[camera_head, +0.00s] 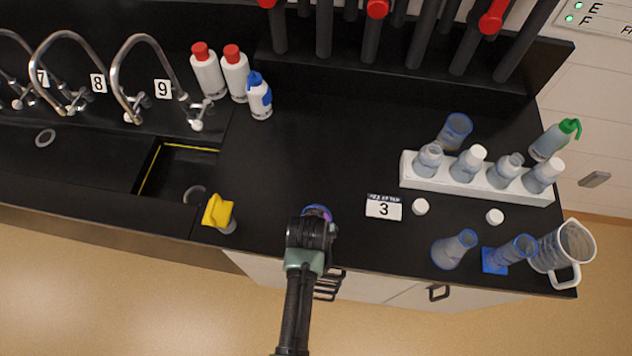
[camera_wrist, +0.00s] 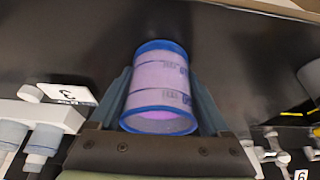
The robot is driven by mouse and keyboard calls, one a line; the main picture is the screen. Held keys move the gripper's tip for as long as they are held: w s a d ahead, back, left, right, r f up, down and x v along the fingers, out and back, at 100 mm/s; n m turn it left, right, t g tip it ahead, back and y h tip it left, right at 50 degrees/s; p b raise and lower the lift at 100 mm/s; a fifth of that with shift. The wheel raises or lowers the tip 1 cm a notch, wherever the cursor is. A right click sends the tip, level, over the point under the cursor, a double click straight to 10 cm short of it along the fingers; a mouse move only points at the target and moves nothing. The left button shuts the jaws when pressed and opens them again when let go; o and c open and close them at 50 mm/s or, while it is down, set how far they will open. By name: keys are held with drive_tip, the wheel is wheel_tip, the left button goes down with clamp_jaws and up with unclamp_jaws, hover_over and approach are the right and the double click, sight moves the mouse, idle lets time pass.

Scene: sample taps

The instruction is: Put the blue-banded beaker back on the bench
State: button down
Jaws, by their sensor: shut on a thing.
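The blue-banded beaker (camera_wrist: 158,92) is held between the two fingers of my gripper (camera_wrist: 160,105) in the wrist view. It is clear with blue bands at rim and base, printed marks and a purple tint inside. In the head view my gripper (camera_head: 311,228) is over the front edge of the black bench (camera_head: 300,150). Only a small blue and purple part of the beaker (camera_head: 318,212) shows past the gripper there. I cannot tell whether the beaker touches the bench.
A sign marked 3 (camera_head: 384,207) and a white cap (camera_head: 420,206) lie right of my gripper. A yellow-topped bottle (camera_head: 218,212) stands to the left near the sink. A white rack (camera_head: 478,182) of bottles, a flask (camera_head: 454,250) and a jug (camera_head: 562,249) are at right. The bench middle is clear.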

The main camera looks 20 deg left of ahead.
unclamp_jaws()
drive_tip(key=v, duration=1.2)
drive_tip(key=shift+r, duration=0.15)
